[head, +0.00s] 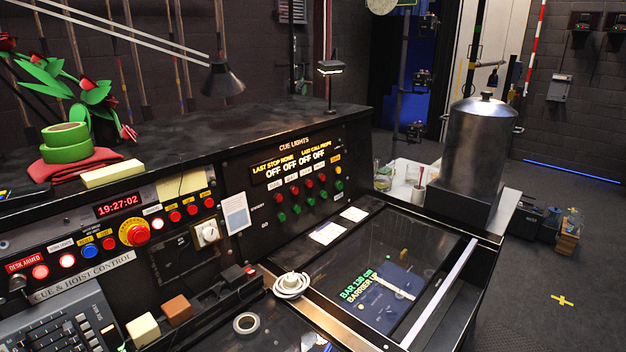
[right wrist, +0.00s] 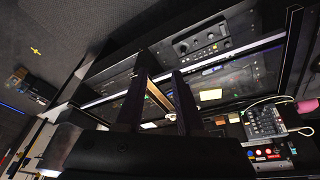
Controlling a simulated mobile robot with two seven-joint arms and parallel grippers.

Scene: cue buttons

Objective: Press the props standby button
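The cue lights panel (head: 297,146) is on the sloped face of the black console in the middle of the head view. The small tags over the red buttons are too small to read, so I cannot tell which is props. My right gripper (right wrist: 159,84) shows in the right wrist view, fingers apart and empty. Neither gripper is in the head view.
A desk lamp (head: 331,68) and a silver urn (head: 478,140) stand at the console. A red emergency knob (head: 135,233), tape rolls (head: 66,142) and artificial roses (head: 95,95) are at left. Open floor (head: 545,245) is at right.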

